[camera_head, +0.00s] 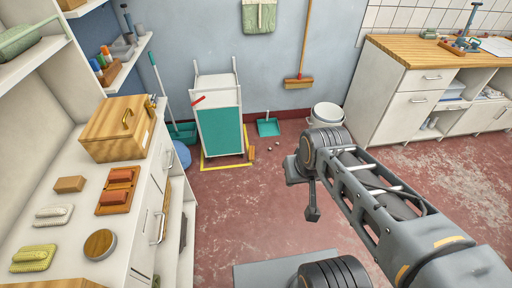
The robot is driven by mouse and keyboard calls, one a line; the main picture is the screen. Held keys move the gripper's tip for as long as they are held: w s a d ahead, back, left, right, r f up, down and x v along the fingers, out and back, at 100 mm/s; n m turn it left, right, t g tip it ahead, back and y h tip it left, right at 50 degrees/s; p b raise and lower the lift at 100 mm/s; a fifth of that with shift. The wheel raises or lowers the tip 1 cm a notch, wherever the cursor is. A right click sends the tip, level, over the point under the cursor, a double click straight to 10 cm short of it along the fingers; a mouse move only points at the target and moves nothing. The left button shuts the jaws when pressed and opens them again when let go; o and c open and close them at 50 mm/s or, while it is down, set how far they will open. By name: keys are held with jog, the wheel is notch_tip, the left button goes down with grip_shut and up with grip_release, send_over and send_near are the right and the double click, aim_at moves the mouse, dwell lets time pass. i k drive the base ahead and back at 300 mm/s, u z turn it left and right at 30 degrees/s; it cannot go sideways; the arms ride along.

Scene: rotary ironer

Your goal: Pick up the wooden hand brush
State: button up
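I cannot clearly tell which item is the wooden hand brush. A small brown wooden piece (251,153) is on the floor at the right side of the white and teal cart, too small to identify. A plain brown block (69,184) lies on the left counter, and no bristles show on it. My gripper (312,213) hangs over the red floor, right of centre, apart from all these items. It is seen from the side, so its finger gap is hidden. Nothing visible hangs from it.
The white counter (85,235) on the left carries a wooden box (118,128), a red-brown tray (118,190) and a round wooden-topped item (100,244). The cart (219,128) stands by the back wall near a white bucket (326,114). The middle floor is mostly clear.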

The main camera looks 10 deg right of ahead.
aim_at(252, 148)
jog(key=z, duration=0.45)
jog(key=k, duration=1.15)
jog(key=u, duration=0.4)
jog(key=i, duration=1.6)
jog(key=z, duration=0.45)
